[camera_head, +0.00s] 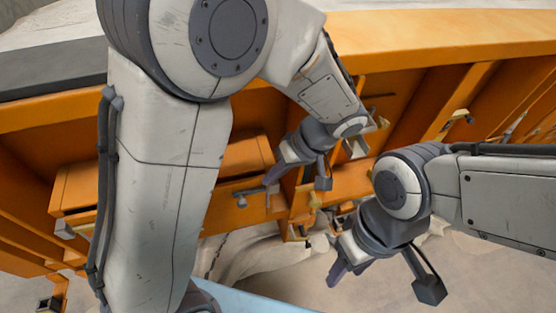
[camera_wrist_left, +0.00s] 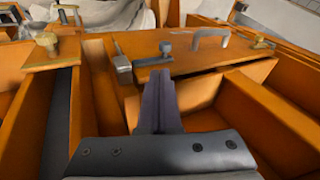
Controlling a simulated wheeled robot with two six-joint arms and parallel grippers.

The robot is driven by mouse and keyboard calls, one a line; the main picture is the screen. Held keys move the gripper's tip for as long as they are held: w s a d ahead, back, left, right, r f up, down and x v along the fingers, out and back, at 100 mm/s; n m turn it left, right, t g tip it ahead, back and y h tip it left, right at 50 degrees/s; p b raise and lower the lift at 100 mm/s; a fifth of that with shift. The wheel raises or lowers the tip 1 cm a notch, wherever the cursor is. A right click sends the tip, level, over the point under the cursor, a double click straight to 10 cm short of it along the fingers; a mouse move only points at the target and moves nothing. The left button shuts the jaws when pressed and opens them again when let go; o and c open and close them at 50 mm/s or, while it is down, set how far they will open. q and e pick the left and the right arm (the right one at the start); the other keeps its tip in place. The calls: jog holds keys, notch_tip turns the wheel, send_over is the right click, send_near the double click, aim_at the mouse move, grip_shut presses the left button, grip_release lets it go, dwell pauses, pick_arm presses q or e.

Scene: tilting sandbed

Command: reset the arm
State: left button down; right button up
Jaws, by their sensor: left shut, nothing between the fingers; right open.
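My left arm comes in from the left and reaches over an orange wooden cabinet (camera_head: 440,25). My left gripper (camera_head: 270,180) is over the cabinet's open compartments, beside a drawer. In the left wrist view its dark fingers (camera_wrist_left: 158,75) are shut together with nothing between them. They point towards an orange panel (camera_wrist_left: 200,62) with a metal handle. Whether they touch it is not clear. My right gripper (camera_head: 335,275) is in front of the cabinet, pointing down and left. It is open, and nothing is seen in it.
The drawer (camera_head: 160,185) juts out behind my left arm. A metal handle (camera_wrist_left: 212,37) and a brass knob (camera_wrist_left: 47,41) stick up near the left fingers. Orange partition walls surround that gripper. Pale sandy ground (camera_head: 480,275) lies open at the lower right.

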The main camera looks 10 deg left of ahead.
pick_arm(q)
jog(key=s+d+f+m+h+b, duration=0.3)
jog(key=s+d+m+b, duration=0.1)
jog(key=s+m, duration=0.4)
jog(key=s+d+f+m+h+b, duration=0.4)
jog(key=s+m, duration=0.3)
jog(key=s, duration=0.3)
jog(key=shift+f+m+b, duration=0.15)
jog(key=shift+m+b, duration=0.25)
jog(key=shift+b, duration=0.1)
pick_arm(e)
notch_tip(320, 180, down, 9)
pick_arm(q)
jog(key=shift+w, duration=0.1)
pick_arm(e)
jog(key=shift+o, duration=0.3)
